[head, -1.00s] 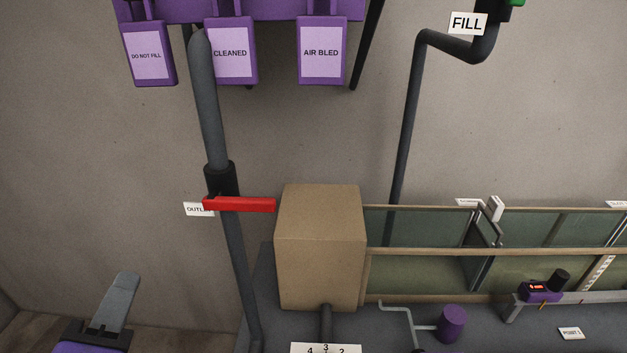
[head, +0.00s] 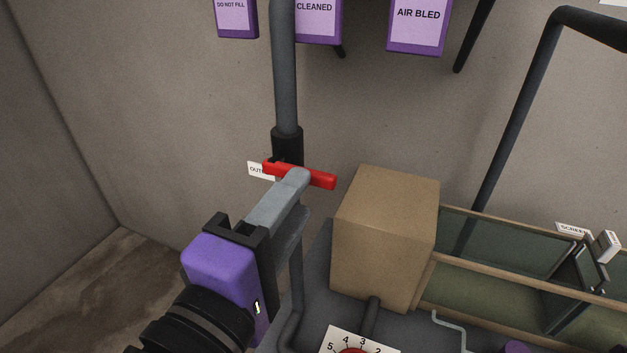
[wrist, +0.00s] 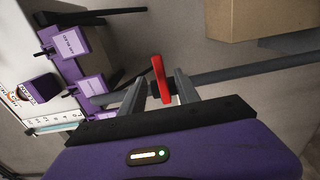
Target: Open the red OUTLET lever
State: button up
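The red OUTLET lever (head: 320,180) sits crosswise on the black valve body (head: 287,146) of a grey vertical pipe. Its white label (head: 259,170) is partly hidden behind it. My gripper (head: 296,190) is at the lever, with one grey finger covering part of it in the head view. In the wrist view the red lever (wrist: 161,80) stands between the two spread fingers of my gripper (wrist: 160,85), with a gap seeming to show on each side. Whether a finger touches it I cannot tell.
A tan box (head: 385,235) stands close to the right of the lever, beside a glass-sided channel (head: 500,245). Purple tags, including AIR BLED (head: 418,22), hang above. A numbered dial plate (head: 340,340) is below. The wall area left of the pipe is clear.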

jog(key=x, duration=0.3)
jog(key=shift+w+d+b, duration=0.1)
jog(key=shift+w+b, duration=0.1)
jog(key=shift+b, duration=0.2)
jog(key=shift+p+x, duration=0.3)
jog(key=shift+x, duration=0.65)
grip_shut()
dwell(0.6)
